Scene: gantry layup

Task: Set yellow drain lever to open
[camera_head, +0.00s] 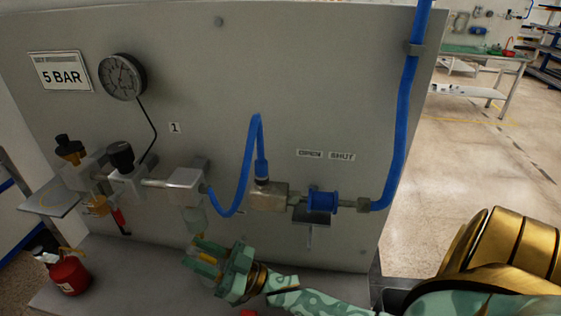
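A small yellow piece (199,237), probably the drain lever, shows just below the clear bowl (193,220) that hangs under a grey block on the panel. Its full shape and setting are hidden by my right gripper. My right gripper (203,256), green with yellow parts, reaches in from the lower right with its fingers just under the bowl. The fingers look apart, with yellow showing between them. I cannot tell whether this yellow is the lever or part of the fingers, or whether they touch the lever. My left gripper is not in view.
A gauge (122,77), a black knob (121,156) and a red container (69,275) are at left. Open floor lies at right.

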